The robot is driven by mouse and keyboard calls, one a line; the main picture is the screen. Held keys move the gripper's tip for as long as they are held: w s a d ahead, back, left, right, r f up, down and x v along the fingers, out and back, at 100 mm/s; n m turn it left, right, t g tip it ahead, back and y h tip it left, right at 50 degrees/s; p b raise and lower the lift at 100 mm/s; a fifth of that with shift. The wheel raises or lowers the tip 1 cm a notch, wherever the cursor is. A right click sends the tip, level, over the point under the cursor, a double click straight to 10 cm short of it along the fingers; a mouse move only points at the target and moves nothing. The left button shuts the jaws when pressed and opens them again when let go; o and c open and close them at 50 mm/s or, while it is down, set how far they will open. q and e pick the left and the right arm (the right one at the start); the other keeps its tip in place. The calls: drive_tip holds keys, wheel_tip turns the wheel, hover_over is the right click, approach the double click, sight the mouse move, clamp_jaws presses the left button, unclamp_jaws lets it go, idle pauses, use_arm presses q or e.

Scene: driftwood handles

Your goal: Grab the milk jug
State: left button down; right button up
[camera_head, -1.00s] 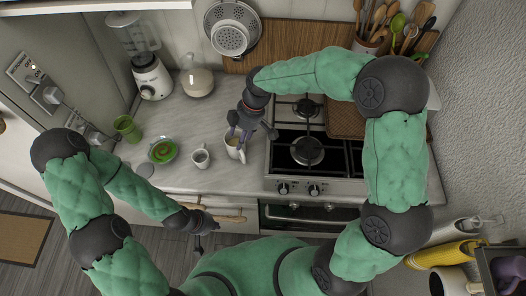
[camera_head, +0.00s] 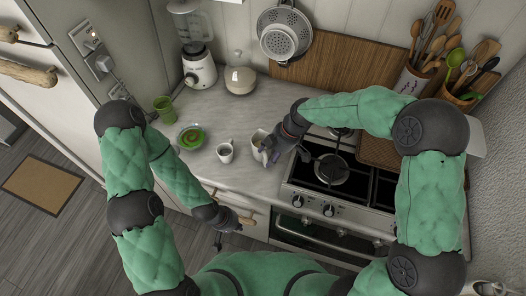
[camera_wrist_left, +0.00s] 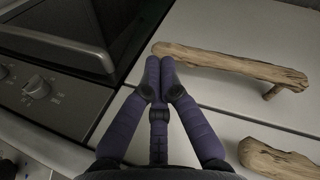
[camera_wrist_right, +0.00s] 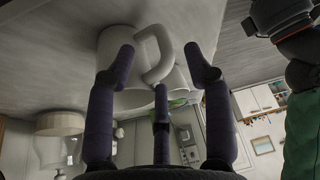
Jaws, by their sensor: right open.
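The milk jug (camera_head: 259,141), a cream-white pitcher, stands on the counter left of the stove. In the right wrist view the jug (camera_wrist_right: 112,75) is close ahead, with its curved handle (camera_wrist_right: 157,55) between my fingers. My right gripper (camera_head: 272,150) is beside the jug on its stove side. It is open, its fingers spread on either side of the handle (camera_wrist_right: 167,60); I cannot tell whether they touch it. My left gripper (camera_head: 238,226) is low in front of the counter drawers. In the left wrist view its fingertips (camera_wrist_left: 160,68) are together and empty, near a driftwood handle (camera_wrist_left: 235,65).
A white mug (camera_head: 225,152) stands left of the jug, then a green bowl (camera_head: 191,137) and a green cup (camera_head: 163,107). The stove (camera_head: 331,180) is right of the jug.

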sight(266, 162)
drive_tip(key=x, duration=0.4)
drive_tip(key=shift+s+f, duration=0.25)
drive_tip(key=c, duration=0.9)
drive_tip(key=shift+s, duration=0.15)
clamp_jaws()
